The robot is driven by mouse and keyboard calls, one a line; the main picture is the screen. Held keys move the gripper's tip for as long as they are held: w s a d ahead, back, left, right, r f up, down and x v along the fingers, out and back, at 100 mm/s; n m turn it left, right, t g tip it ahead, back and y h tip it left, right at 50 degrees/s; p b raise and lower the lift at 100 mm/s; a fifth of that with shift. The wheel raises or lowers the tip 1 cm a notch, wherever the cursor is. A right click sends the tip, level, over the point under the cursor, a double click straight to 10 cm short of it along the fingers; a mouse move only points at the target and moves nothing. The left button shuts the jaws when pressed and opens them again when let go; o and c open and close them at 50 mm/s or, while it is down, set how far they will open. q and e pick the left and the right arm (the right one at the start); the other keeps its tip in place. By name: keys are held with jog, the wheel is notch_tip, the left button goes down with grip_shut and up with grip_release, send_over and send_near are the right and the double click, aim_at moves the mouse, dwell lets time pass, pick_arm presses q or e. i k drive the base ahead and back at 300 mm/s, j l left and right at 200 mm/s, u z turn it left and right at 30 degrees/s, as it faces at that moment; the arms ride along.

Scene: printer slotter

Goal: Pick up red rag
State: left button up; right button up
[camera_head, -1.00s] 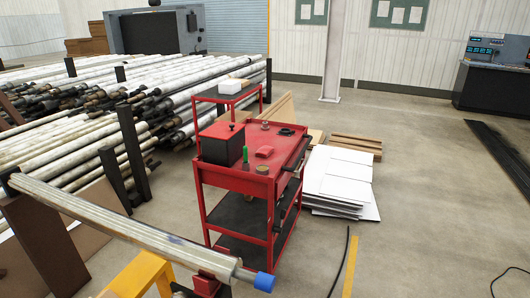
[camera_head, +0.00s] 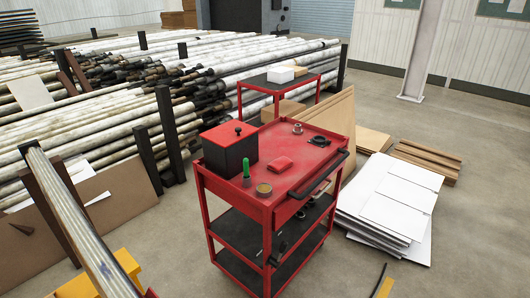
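The red rag (camera_head: 281,164) is a small folded red piece lying flat on the red top of the tool cart (camera_head: 325,158). It lies right of the black box with a red lid (camera_head: 230,150), behind a green-handled tool (camera_head: 246,170) and a round tin (camera_head: 263,190). Neither of my grippers shows in the head view.
A long pipe (camera_head: 72,215) rests on supports at the left, over a yellow stand. Racks of pipes (camera_head: 90,142) fill the left and back. White sheets (camera_head: 385,215) lie right of the cart. A second red cart (camera_head: 265,85) stands behind. Floor at the far right is clear.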

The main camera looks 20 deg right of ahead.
aim_at(280, 164)
jog(key=i+l+u, duration=0.2)
jog(key=l+u, duration=0.15)
jog(key=l, duration=0.5)
jog(key=i+l+u, duration=0.1)
jog(key=l+u, duration=0.3)
jog(key=l, duration=0.45)
jog(key=l+u, duration=0.35)
jog(key=l, duration=0.55)
